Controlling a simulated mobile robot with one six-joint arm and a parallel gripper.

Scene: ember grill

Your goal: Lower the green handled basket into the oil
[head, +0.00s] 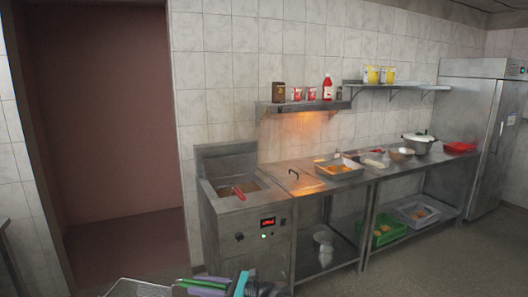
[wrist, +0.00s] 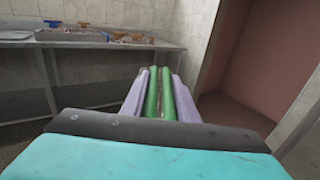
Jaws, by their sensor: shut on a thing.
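The green handled basket (head: 140,289) shows at the bottom edge of the head view, only its wire rim in sight. Its green handle (wrist: 153,95) lies between the lilac fingers of my gripper (wrist: 160,75) in the wrist view. My gripper (head: 205,286) is shut on this handle, low in the head view and in front of the fryer. The steel fryer (head: 225,240) stands left of the counter, with its open well on top. A red handle (head: 238,192) sticks up inside the well. The oil surface is too small to make out clearly.
A steel counter (head: 300,180) right of the fryer bears a tray (head: 338,171), a pot (head: 418,143) and bowls. Green (head: 385,232) and grey crates are on the lower shelf. A tall steel fridge (head: 480,130) stands far right. Open floor lies before the counter.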

